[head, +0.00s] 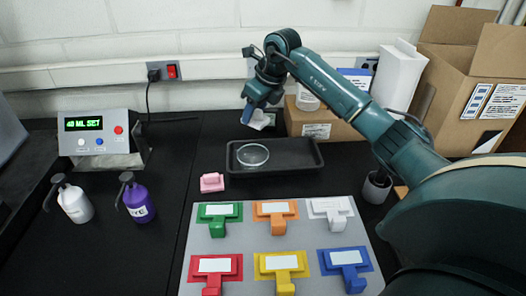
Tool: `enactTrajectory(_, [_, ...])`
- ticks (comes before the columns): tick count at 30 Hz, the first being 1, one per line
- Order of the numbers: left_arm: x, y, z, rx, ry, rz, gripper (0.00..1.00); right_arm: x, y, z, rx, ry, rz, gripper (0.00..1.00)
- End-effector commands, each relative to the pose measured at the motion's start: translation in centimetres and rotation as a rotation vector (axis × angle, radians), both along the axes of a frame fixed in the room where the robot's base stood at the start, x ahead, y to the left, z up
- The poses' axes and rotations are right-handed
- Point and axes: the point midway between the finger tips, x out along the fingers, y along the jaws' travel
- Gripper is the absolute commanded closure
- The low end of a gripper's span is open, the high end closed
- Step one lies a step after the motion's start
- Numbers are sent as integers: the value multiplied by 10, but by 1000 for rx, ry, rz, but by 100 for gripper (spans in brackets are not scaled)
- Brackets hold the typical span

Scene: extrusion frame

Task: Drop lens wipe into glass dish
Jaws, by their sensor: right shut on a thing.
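The glass dish (252,154) is a clear round dish at the left end of a black tray (300,170). My right gripper (251,112) is above and behind the tray, pointing down. It is shut on the lens wipe (263,121), a small crumpled white piece that hangs at its fingertips. In the picture the wipe is just above the tray's back edge, apart from the dish. My left gripper is not in view.
A grey board (196,247) with several coloured T-shaped blocks lies in front of the tray. A pink block (212,182) is left of it. A control box (100,131) and two bottles stand at left. Cardboard boxes (470,80) stand at right.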

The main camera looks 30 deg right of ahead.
Motion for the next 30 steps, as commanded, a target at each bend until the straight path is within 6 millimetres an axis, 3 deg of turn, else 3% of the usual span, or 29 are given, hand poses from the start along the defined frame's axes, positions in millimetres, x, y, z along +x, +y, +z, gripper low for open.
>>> enactTrajectory(8, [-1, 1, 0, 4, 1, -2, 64, 0, 0, -5, 0, 1, -1, 77])
enactTrajectory(21, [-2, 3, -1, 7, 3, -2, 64, 0, 1, -51, 2, 2, 0, 77])
enactTrajectory(30, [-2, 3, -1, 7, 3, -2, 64, 0, 0, -60, 1, -1, -1, 77])
